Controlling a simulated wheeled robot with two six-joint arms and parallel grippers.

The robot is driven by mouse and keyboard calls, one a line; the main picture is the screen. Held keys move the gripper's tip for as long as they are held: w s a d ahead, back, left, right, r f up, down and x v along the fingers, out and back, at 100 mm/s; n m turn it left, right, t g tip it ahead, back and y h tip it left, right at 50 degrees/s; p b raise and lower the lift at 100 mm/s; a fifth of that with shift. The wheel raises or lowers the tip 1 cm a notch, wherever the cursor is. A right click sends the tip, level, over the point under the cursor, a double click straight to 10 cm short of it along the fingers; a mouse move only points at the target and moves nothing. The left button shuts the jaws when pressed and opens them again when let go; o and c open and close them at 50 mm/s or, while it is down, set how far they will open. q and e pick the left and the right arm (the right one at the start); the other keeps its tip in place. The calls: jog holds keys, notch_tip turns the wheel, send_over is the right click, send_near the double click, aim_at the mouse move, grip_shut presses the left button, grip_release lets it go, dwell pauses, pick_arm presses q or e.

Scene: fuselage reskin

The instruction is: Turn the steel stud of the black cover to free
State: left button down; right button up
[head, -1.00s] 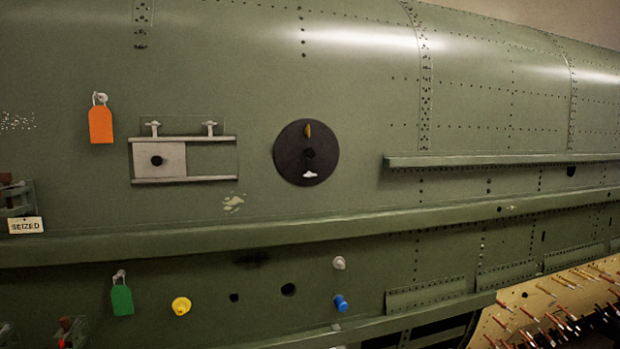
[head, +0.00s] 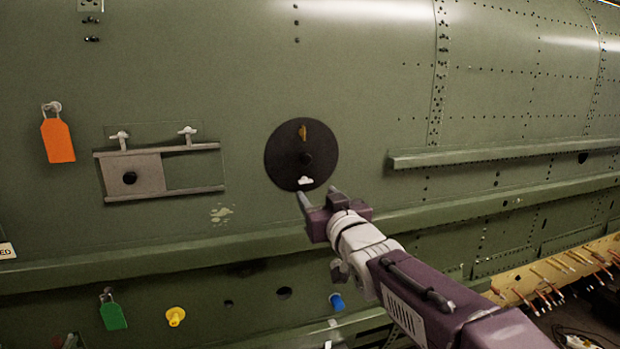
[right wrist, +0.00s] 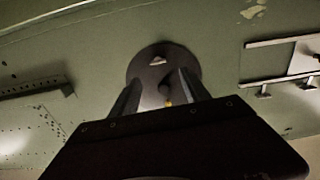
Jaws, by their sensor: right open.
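The round black cover (head: 286,146) sits on the green fuselage skin. It has a dark knob in its middle, a brass-coloured stud (head: 303,132) near its top and the pale steel stud (head: 305,181) near its bottom edge. My right gripper (head: 318,194) is open and empty, with its fingertips just below and right of the steel stud in the head view. In the right wrist view the black cover (right wrist: 148,56) appears inverted, with the steel stud (right wrist: 157,61) above the open fingers (right wrist: 160,80). Contact cannot be told. My left gripper is out of view.
Left of the cover is a slide plate (head: 150,176) between two rails with two wing studs above. An orange tag (head: 57,140) and a green tag (head: 113,316) hang at the left. A long ledge (head: 240,246) runs below the cover; a shorter rail (head: 480,156) is at right.

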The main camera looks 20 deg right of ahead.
aim_at(307, 183)
jog(key=w+p, duration=0.1)
jog(key=w, duration=0.3)
jog(key=w+p, duration=0.2)
jog(key=w, duration=0.2)
jog(key=shift+w+d+f+p, duration=0.1)
jog(key=shift+d+f+p, duration=0.05)
jog(key=shift+p, duration=0.15)
jog(key=shift+s+a, duration=0.2)
jog(key=shift+w+d+f, duration=0.1)
jog(key=shift+w, duration=0.1)
jog(key=c, duration=0.9)
grip_shut()
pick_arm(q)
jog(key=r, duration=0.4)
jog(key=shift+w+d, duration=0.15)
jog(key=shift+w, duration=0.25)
